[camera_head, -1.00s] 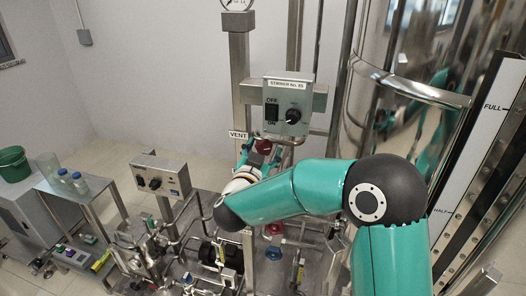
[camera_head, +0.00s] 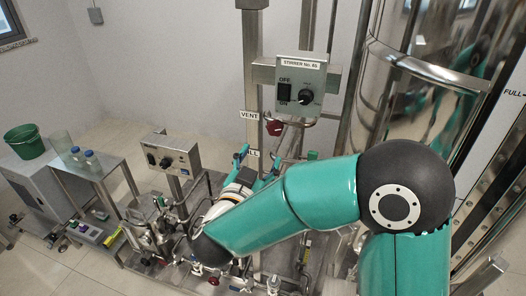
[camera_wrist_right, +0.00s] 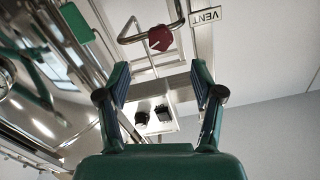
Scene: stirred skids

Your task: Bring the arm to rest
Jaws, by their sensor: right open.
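My right arm, teal with dark joints, comes in from the lower right in the head view and reaches to the middle. Its right gripper (camera_head: 258,162) is open, with its fingers spread and nothing between them. It is below the red valve knob (camera_head: 275,127) near the VENT label (camera_head: 249,115), apart from it. In the right wrist view the open fingers (camera_wrist_right: 160,78) frame a grey panel, and the red knob (camera_wrist_right: 160,38) shows beyond the fingertips. My left gripper is not in view.
The STIRRER control box (camera_head: 300,82) is above the gripper on a steel post. A shiny steel tank (camera_head: 415,90) stands close on the right. Pipes and valves crowd below the arm. A second switch box (camera_head: 172,157), a steel side table (camera_head: 100,167) and a green bucket (camera_head: 24,141) are left.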

